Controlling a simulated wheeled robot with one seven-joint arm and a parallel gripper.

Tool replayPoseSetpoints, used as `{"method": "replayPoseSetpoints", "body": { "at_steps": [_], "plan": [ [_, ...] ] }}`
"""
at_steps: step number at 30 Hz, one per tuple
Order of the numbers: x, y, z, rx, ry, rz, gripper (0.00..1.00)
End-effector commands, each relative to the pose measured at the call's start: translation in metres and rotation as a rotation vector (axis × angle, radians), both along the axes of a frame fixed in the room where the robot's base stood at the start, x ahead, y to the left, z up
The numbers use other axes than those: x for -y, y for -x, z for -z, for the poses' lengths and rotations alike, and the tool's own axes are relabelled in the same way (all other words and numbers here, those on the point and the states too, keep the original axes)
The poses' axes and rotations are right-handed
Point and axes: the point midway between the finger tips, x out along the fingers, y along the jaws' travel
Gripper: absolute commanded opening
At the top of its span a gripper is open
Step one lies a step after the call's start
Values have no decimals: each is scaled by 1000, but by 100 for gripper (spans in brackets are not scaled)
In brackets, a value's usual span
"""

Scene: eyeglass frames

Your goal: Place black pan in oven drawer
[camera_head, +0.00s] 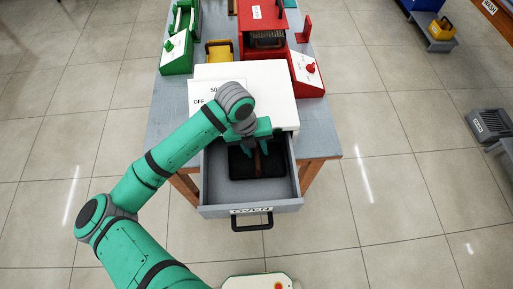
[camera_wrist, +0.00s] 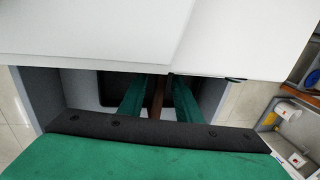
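The grey oven drawer (camera_head: 215,188), labelled OVEN, is pulled open below the white oven block (camera_head: 278,84). The black pan (camera_head: 245,169) lies inside the drawer, and its dark edge shows in the wrist view (camera_wrist: 110,88). My gripper (camera_head: 258,150) is over the drawer, pointing down. In the wrist view its green fingers (camera_wrist: 158,90) stand on either side of the pan's brown handle (camera_wrist: 157,100), with gaps visible. The gripper looks open. Part of the pan is hidden by the fingers and the oven block.
The oven block stands close behind my gripper on the grey table (camera_head: 160,112). A red machine (camera_head: 263,45), a green box (camera_head: 177,55) and a yellow item (camera_head: 219,52) stand farther back. The drawer's black handle (camera_head: 252,226) sticks out in front. The tiled floor at right is clear nearby.

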Motion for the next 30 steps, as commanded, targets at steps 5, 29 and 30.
{"method": "replayPoseSetpoints", "body": {
  "at_steps": [5,29,30],
  "plan": [
    [0,0,0,0,0,0,31],
    [-20,-1,-104,2,-2,1,31],
    [-21,-1,-109,2,-2,1,31]
  ]
}}
